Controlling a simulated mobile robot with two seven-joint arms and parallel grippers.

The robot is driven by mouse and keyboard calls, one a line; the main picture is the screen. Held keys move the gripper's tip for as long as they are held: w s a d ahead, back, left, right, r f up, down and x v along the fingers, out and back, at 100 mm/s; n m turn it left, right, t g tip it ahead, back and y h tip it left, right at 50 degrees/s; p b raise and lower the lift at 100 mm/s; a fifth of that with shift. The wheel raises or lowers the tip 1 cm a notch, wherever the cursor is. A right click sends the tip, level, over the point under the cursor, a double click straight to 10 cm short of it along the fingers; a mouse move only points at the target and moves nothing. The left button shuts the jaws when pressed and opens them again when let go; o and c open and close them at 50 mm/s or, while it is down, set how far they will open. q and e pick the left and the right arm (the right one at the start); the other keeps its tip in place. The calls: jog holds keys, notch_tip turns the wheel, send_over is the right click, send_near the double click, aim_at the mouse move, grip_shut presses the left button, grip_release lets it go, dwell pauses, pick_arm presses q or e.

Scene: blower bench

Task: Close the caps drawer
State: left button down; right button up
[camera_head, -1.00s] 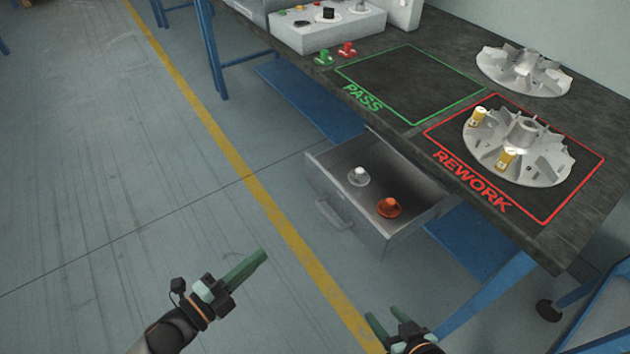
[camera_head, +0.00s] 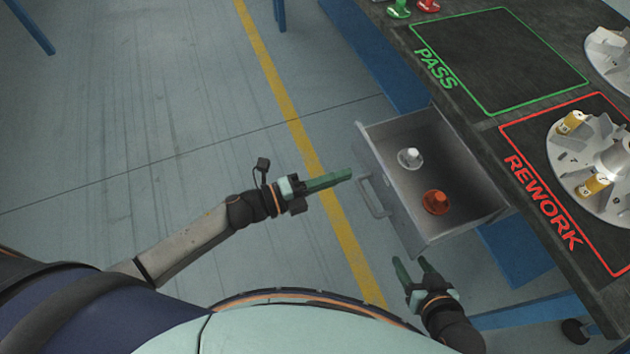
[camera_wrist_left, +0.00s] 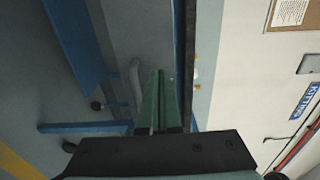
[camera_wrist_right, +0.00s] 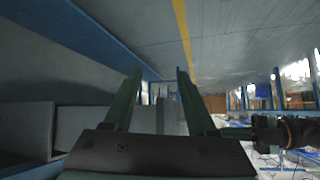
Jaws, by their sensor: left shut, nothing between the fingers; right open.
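The caps drawer (camera_head: 468,170) is pulled out from under the bench and stands open in the head view. A white cap (camera_head: 411,158) and an orange cap (camera_head: 436,202) lie inside it. Its handle (camera_head: 375,197) is on the front face, towards me; it also shows in the left wrist view (camera_wrist_left: 136,85). My left gripper (camera_head: 350,174) is shut and empty, its fingertips just left of the handle and drawer front, seemingly apart from them. My right gripper (camera_head: 410,262) is open and empty, near the drawer's front lower corner in the picture.
The bench top carries a green PASS square (camera_head: 500,60), empty, and a red REWORK square (camera_head: 560,232) with a finned impeller (camera_head: 590,150) and yellow clips on it. Blue bench legs and beams (camera_head: 520,257) flank the drawer. The floor left of it is clear.

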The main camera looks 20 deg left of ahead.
aim_at(374, 165)
pick_arm(q)
jog(key=x, duration=0.5)
jog(key=shift+w+d, duration=0.1)
